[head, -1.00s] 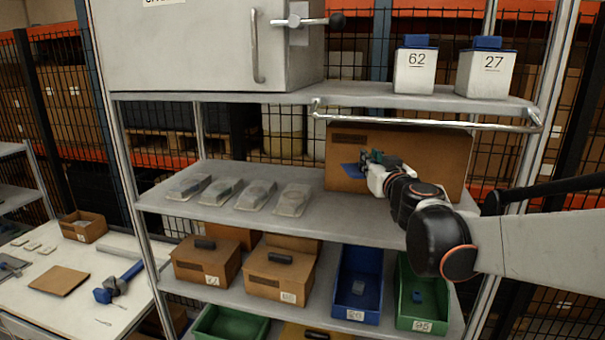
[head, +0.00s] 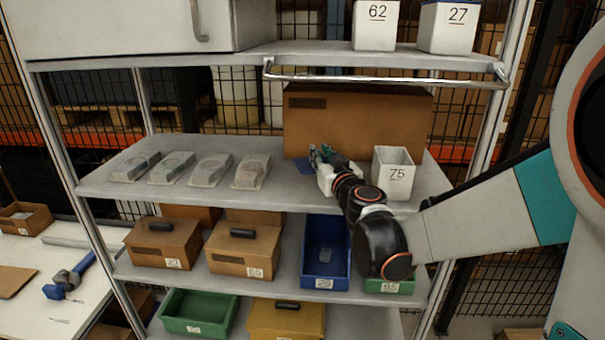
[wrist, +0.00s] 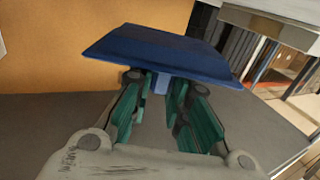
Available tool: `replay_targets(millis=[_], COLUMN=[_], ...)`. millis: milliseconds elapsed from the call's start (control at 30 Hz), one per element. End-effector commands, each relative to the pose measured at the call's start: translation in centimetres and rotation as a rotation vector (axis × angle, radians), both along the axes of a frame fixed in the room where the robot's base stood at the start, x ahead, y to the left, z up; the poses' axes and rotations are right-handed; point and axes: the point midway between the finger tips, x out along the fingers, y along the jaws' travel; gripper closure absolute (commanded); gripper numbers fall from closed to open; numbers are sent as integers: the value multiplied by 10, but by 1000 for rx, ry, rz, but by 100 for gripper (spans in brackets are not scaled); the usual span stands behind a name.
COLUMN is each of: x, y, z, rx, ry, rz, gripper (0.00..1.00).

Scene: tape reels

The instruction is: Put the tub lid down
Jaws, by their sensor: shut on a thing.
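The blue tub lid (wrist: 150,50) is held by its small tab between the green fingers of my gripper (wrist: 158,88), in the wrist view. In the head view, the lid (head: 304,166) shows only as a small blue patch, and my gripper (head: 318,155) hides part of it. My gripper is over the middle shelf (head: 265,200), in front of a large cardboard box. An open white tub marked 75 (head: 395,173) stands on that shelf to the right of my gripper. I cannot tell whether the lid touches the shelf.
The large cardboard box (head: 360,120) stands at the shelf's back. Several clear-covered packs (head: 252,172) lie on the left. Two lidded tubs, 62 (head: 376,25) and 27 (head: 446,28), stand on the upper shelf above a metal rail (head: 390,80). Bare shelf lies between packs and gripper.

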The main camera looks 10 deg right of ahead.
Motion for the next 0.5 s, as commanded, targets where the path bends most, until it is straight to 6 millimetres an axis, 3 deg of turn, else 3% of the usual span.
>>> replay_targets(millis=[267,500], x=[0,0], y=[0,0], z=[-21,-50], rx=[0,0], ry=[0,0], rz=[0,0], gripper=[100,100])
